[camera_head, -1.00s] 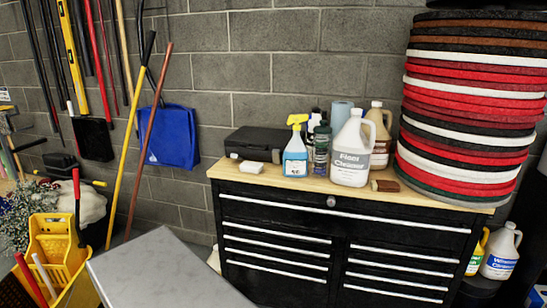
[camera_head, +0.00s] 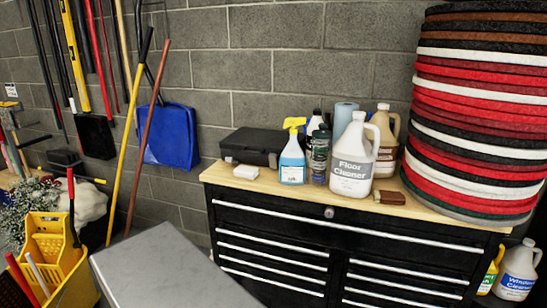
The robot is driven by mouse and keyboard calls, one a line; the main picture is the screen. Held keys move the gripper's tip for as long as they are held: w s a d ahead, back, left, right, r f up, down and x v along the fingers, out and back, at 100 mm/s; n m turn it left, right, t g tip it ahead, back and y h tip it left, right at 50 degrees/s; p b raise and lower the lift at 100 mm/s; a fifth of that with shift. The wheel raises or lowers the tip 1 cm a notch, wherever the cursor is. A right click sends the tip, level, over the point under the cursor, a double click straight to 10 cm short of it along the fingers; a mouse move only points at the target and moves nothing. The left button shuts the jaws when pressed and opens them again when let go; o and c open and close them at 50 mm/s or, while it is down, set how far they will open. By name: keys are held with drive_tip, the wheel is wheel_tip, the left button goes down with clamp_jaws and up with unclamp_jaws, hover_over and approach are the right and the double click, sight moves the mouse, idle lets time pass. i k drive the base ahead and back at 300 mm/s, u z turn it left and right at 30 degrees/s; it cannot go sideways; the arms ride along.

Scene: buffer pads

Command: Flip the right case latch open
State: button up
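A closed black case (camera_head: 253,146) lies flat at the left back of the wooden top of a black tool chest, against the block wall. My gripper is not in view.
A floor cleaner jug (camera_head: 353,160), other bottles and a brown block (camera_head: 391,198) crowd the chest top (camera_head: 322,197). Stacked round pads (camera_head: 478,120) fill its right end. A grey flat surface (camera_head: 168,272) is in the foreground, beside a yellow bucket (camera_head: 50,252).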

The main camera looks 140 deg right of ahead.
sight(272, 156)
drive_tip(key=u, duration=0.1)
drive_tip(key=k, duration=0.95)
drive_tip(key=z, duration=1.8)
drive_tip(key=i, duration=1)
drive_tip(key=z, duration=0.05)
drive_tip(key=k, duration=0.2)
drive_tip(key=z, duration=0.05)
